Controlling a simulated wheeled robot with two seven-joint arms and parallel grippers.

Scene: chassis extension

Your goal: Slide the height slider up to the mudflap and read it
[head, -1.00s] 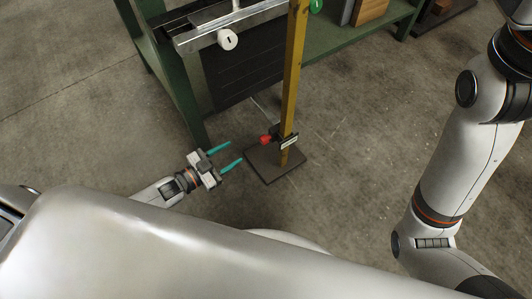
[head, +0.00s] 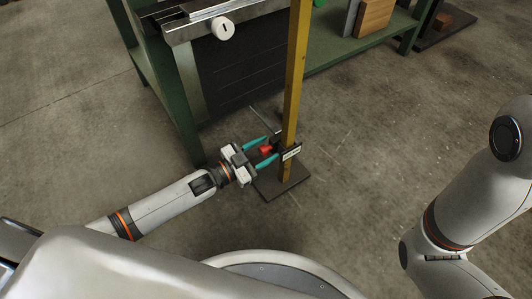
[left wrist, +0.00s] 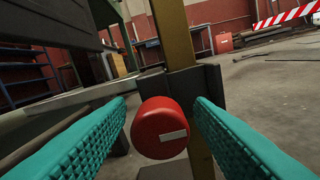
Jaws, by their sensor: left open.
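A yellow upright post (head: 295,75) stands on a dark square base plate (head: 285,188) on the floor. The black height slider (head: 291,153) with a white label sits low on the post. Its red knob (head: 265,149) points toward my left gripper (head: 271,147). The gripper is open, its teal fingers on either side of the knob. In the left wrist view, the red knob (left wrist: 160,128) lies between the fingers, with gaps visible. The black hanging sheet, apparently the mudflap (head: 240,75), is behind and left of the post. My right gripper is out of view.
A green bench frame (head: 180,95) stands at left, its leg close behind my left arm. A metal rail with a white round knob (head: 222,29) crosses above the black sheet. A green shelf (head: 365,45) holds boards at the back. Floor right of the post is clear.

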